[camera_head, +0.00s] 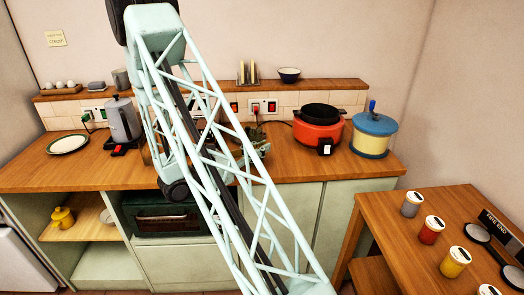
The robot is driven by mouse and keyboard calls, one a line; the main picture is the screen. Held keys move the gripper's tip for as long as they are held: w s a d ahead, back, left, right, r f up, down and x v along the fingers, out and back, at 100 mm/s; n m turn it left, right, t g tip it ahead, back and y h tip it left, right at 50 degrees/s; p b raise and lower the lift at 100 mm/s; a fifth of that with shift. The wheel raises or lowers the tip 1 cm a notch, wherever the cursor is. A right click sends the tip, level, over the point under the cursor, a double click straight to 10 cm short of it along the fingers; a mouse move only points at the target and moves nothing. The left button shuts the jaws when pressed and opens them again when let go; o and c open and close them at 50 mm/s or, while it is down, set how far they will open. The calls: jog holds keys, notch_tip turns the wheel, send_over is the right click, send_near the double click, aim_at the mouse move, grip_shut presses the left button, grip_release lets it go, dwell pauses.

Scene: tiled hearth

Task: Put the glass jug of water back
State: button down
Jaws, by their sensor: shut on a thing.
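My gripper (254,146) shows only in part behind my pale lattice arm, low over the middle of the wooden counter. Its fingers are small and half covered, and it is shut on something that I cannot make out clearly. I cannot pick out the glass jug of water with certainty; it may be the clear thing at the gripper or hidden behind my arm.
The counter (330,168) holds a plate (68,144), a grey kettle (123,121), a red cooker (317,132) and a blue-lidded cream pot (373,138). A narrow shelf (330,85) carries a bowl (289,74). Several jars stand on the right table (400,245).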

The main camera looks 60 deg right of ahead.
jog(key=shift+f, duration=0.1)
dwell(0.3)
jog(key=c, duration=2.8)
grip_release()
jog(key=shift+p+v, duration=1.25)
jog(key=shift+v, duration=4.75)
